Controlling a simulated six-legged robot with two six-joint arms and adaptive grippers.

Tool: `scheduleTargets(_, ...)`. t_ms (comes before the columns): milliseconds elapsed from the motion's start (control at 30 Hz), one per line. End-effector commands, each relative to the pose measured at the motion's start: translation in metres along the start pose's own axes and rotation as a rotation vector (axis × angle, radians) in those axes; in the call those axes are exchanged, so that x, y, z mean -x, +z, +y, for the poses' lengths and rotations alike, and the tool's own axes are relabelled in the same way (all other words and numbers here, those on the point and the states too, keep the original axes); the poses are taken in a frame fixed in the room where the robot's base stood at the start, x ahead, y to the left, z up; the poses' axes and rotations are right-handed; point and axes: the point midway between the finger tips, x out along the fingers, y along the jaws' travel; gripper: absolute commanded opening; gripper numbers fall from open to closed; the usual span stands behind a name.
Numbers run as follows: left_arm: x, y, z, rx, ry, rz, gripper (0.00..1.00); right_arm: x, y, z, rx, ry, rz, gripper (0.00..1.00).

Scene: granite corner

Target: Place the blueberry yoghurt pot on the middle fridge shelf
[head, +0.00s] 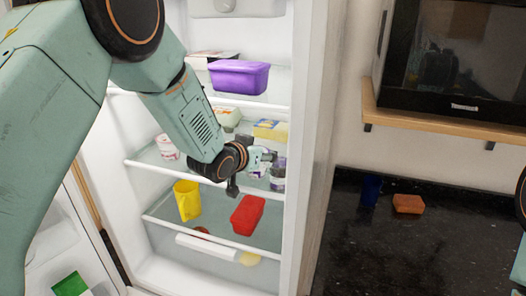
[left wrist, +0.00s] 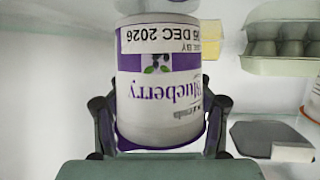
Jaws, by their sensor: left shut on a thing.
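The blueberry yoghurt pot (left wrist: 160,75) is white with a purple band and the word Blueberry. It sits between the fingers of my left gripper (left wrist: 160,125), which is shut on it. Its print appears upside down in the left wrist view. In the head view the left gripper (head: 264,160) reaches into the open fridge, with the pot (head: 279,172) partly hidden at its tip. The pot is at the right part of the middle shelf (head: 146,156), near its front edge. I cannot tell whether it touches the shelf. My right gripper is out of view.
A white tub (head: 167,147) stands at the left of the middle shelf, with an egg carton (left wrist: 285,50) and a yellow box (head: 270,129) further back. A purple tub (head: 239,77) is above. A yellow cup (head: 187,200) and red tub (head: 247,215) are below.

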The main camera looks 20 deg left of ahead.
Motion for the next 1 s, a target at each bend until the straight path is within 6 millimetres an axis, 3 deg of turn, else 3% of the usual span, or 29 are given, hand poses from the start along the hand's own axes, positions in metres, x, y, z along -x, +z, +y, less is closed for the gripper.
scheduleTargets(133, -0.0016, 0.0038, -0.0001, 0.000, 0.000, 0.001, 0.12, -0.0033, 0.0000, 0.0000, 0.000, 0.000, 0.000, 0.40)
scheduleTargets(167, -0.0015, 0.0040, -0.0001, 0.000, 0.000, 0.000, 0.50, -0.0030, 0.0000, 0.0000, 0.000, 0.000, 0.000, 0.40)
scheduleTargets(567, -0.0011, 0.0033, -0.0001, 0.000, 0.000, 0.000, 0.84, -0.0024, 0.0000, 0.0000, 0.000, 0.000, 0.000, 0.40)
scheduleTargets(1000, 0.0027, -0.0015, -0.0004, 0.001, -0.001, 0.000, 0.85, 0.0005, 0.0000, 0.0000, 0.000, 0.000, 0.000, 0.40)
